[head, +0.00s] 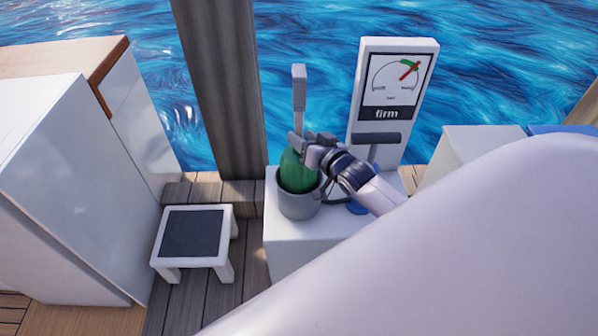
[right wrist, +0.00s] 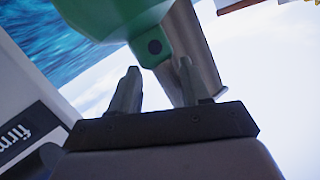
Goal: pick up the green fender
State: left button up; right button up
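The green fender (head: 297,173) stands upright in a grey round holder (head: 299,206) on a white block; its lower part is hidden inside the holder. My right gripper (head: 308,143) is at the top of the fender, coming in from the right. In the right wrist view, the two fingers (right wrist: 158,67) are apart with nothing seen between them. The fender's green end (right wrist: 140,25), with a dark round spot, is just beyond the fingertips; I cannot tell whether they touch it. My left gripper is not in view.
A gauge panel (head: 396,85) reading "firm" stands behind, with a dark T-handle (head: 377,139) in front. A grey upright bar (head: 299,88) rises behind the fender. A wooden post (head: 222,90), a white step stool (head: 193,232) and white cabinets (head: 75,170) are to the left.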

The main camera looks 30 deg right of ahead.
aim_at(305, 72)
grip_shut()
jog(key=shift+r, duration=0.1)
notch_tip(305, 72, up, 19)
jog(key=p, duration=0.4)
jog(key=shift+p, duration=0.35)
jog(key=shift+r, duration=0.5)
jog(key=shift+r+p, duration=0.1)
jog(key=shift+p, duration=0.4)
